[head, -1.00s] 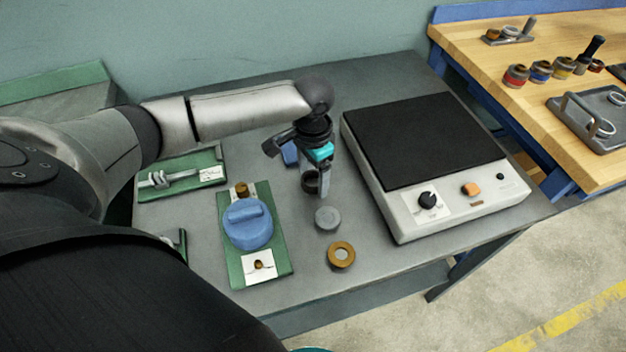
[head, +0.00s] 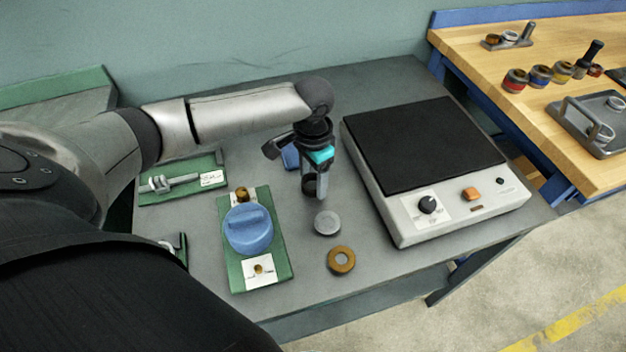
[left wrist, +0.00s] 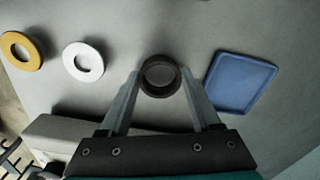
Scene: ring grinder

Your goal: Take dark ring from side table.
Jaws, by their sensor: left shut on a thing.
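The dark ring (left wrist: 160,76) is between the two fingertips of my left gripper (left wrist: 159,84) in the left wrist view, with both fingers against its sides. In the head view the dark ring (head: 309,186) shows at the tips of my left gripper (head: 315,189), over the grey side table (head: 300,288). I cannot tell whether the ring touches the tabletop. My right gripper is not in view.
A grey ring (head: 328,222) and a brass ring (head: 341,260) lie in front of the gripper. A blue tray (left wrist: 241,82) lies beside it. A black-topped machine (head: 425,150) stands right; a green board (head: 237,275) with a blue knob (head: 248,230) lies left.

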